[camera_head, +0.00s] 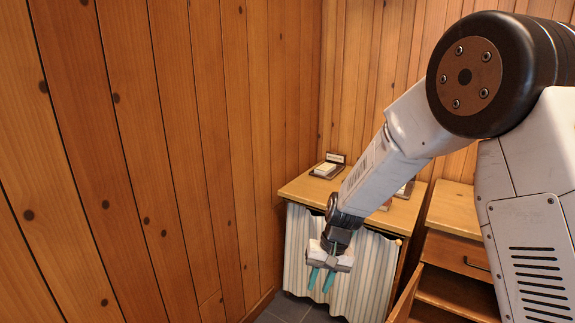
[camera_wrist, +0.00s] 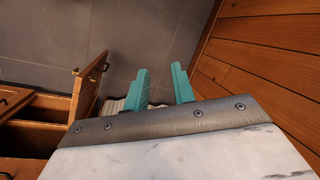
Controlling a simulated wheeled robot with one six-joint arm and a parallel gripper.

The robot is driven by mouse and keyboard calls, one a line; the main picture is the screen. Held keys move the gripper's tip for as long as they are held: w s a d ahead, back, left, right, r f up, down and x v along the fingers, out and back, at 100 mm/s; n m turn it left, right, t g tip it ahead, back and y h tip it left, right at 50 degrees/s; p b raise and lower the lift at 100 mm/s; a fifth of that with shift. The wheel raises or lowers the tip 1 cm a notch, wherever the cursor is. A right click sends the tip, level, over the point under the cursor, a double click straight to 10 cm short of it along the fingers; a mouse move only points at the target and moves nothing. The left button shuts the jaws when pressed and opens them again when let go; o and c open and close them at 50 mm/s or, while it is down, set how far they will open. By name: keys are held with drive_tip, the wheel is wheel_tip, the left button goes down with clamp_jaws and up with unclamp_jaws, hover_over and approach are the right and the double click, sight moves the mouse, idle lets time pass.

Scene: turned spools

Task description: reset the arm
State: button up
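My gripper (camera_head: 320,281) hangs from the end of my arm, with its two teal fingers pointing down in front of the striped curtain of a wooden counter (camera_head: 302,190). In the wrist view my gripper (camera_wrist: 160,72) has its fingers apart, with a gap between them and nothing held. The fingers touch nothing that I can see. My arm reaches from the upper right down across the counter and hides part of its top.
A plank wall (camera_head: 170,150) stands close on the left. At the right, a wooden cabinet (camera_head: 460,245) has an open door (camera_head: 405,297), also in the wrist view (camera_wrist: 88,88). A small white item on a dark stand (camera_head: 326,168) sits on the counter. Grey tiled floor (camera_wrist: 130,35) is clear.

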drive_tip(key=s+d+r+t+h, duration=0.1)
drive_tip(key=s+d+r, duration=0.5)
drive_tip(key=s, duration=0.4)
drive_tip(key=s+d+r+t+h, duration=0.1)
drive_tip(key=s+d+r, duration=0.5)
drive_tip(key=s+r, duration=0.3)
drive_tip(key=s+d+r+h, duration=0.1)
drive_tip(key=s+d+r, duration=0.5)
drive_tip(key=s, duration=0.5)
wheel_tip(320, 180, up, 2)
drive_tip(key=shift+s+d+r+t, duration=0.15)
drive_tip(key=shift+s+r+t, duration=0.1)
drive_tip(key=shift+t, duration=0.15)
